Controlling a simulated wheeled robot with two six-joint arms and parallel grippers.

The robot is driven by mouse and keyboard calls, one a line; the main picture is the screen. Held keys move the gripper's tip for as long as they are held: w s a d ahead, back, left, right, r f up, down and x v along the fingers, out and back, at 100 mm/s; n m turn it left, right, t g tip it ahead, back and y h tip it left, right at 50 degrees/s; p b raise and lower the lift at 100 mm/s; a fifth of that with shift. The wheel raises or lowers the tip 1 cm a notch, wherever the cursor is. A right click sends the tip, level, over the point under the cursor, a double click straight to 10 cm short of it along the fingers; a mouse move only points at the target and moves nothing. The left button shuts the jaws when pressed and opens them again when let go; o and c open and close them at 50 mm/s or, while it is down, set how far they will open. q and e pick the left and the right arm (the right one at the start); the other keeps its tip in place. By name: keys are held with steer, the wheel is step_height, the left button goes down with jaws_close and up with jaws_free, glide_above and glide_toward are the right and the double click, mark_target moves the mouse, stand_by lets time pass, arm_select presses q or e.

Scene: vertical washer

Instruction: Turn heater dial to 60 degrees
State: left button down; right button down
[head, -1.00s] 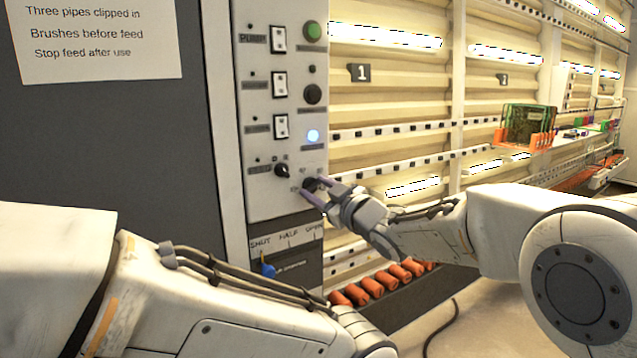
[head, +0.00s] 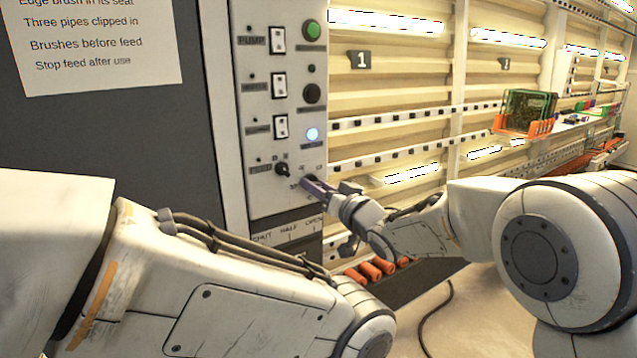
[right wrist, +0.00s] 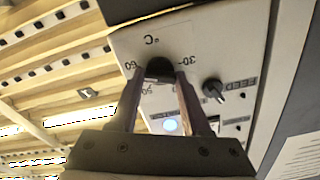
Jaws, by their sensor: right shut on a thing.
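The heater dial is a dark round knob (right wrist: 160,68) low on the grey control panel (head: 262,205). In the right wrist view, a °C mark and the numbers 60 and 30 show around it, 60 on the left and 30 on the right. My right gripper (head: 310,186) is shut on the dial, with one finger on each side of it; the fingers also show in the right wrist view (right wrist: 158,78). In the head view the fingers hide the dial. Its pointer cannot be made out. My left arm crosses the lower left of the head view, but its gripper is out of view.
The feed knob (head: 282,169) is close to the dial, up and left. Above are white rocker switches (head: 280,127), a lit blue button (head: 312,134) and a green button (head: 313,30). Orange rollers (head: 370,271) lie below right.

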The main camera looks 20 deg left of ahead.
steer(key=shift+s+a+f+m, duration=0.1)
steer(key=shift+f+m, duration=0.15)
steer(key=shift+m, duration=0.25)
steer(key=shift+c, duration=1.8)
jaws_free()
steer(key=shift+r, duration=0.1)
steer(key=b+v, duration=0.3)
steer(key=v, duration=0.7)
steer(key=shift+s+d, duration=0.2)
steer(key=shift+d, duration=0.05)
